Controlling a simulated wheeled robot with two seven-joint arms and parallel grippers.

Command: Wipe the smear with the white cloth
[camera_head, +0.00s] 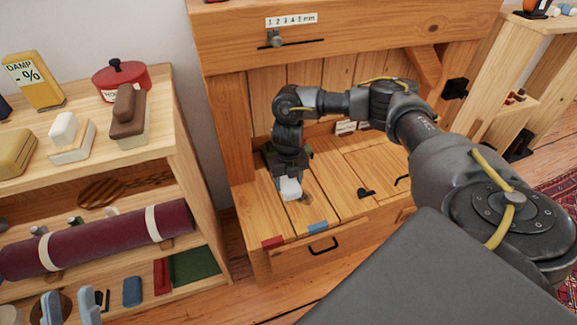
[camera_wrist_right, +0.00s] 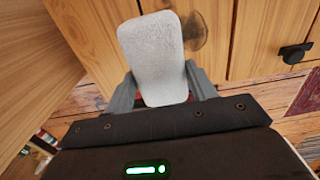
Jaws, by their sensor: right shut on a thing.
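The white cloth (camera_head: 290,189) is a thick pale pad in my right gripper (camera_head: 284,178). In the right wrist view the cloth (camera_wrist_right: 153,55) sits between the two grey fingers of my right gripper (camera_wrist_right: 162,90), which are shut on it. A dark brownish smear (camera_wrist_right: 193,32) shows on the planks beside the cloth's upper right edge, partly hidden by the cloth. I cannot tell whether the cloth touches the wood. My left gripper (camera_head: 69,306) shows only as two blue-grey fingers at the bottom left, apart and with nothing visible between them.
A wooden shelf (camera_head: 170,150) at left holds brushes, a red pot (camera_head: 121,80) and a maroon roll (camera_head: 100,240). Red and blue tabs (camera_head: 318,227) lie at the planked surface's front edge, above a drawer handle (camera_head: 322,246). A black fitting (camera_head: 366,193) stands right of the cloth.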

